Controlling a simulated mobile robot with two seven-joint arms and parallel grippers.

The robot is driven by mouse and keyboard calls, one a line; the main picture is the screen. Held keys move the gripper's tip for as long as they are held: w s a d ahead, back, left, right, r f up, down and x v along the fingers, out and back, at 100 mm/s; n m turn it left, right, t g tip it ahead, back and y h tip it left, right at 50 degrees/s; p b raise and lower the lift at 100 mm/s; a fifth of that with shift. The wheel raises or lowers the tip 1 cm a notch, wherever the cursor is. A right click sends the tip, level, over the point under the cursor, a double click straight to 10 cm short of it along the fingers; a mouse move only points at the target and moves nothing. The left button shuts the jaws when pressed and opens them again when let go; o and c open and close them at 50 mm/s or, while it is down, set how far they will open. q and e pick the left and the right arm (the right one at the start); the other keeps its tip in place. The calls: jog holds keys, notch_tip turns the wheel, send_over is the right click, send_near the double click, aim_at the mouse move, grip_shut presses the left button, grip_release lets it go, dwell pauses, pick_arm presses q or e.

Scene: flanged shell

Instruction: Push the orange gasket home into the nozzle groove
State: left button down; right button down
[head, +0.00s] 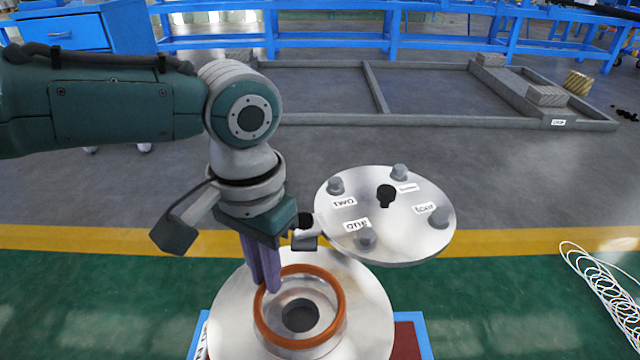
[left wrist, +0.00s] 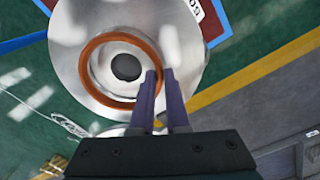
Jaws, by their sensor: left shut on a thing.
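The orange gasket (head: 341,302) is a ring around the top of the round metal nozzle (head: 370,310), with a dark hole in the middle. My left gripper (head: 269,288) comes down from above with its purple fingers at the gasket's far left edge. The left wrist view shows the gasket (left wrist: 84,66) on the nozzle (left wrist: 75,25), with its rim between the fingertips (left wrist: 160,72). The fingers are shut on that rim. I cannot tell how deep the gasket sits in the groove. My right gripper is not in view.
A round metal cover (head: 410,222) with a black knob, several bolts and labels stands just behind and right of the nozzle. A white coiled cable (head: 605,285) lies at the right. A low grey frame (head: 440,120) and blue benches (head: 300,42) are farther back.

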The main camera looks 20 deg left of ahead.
pick_arm(q)
jog(key=shift+f+b, duration=0.8)
jog(key=shift+f, duration=0.3)
jog(key=c, duration=0.8)
grip_release()
jog(key=shift+c, duration=0.2)
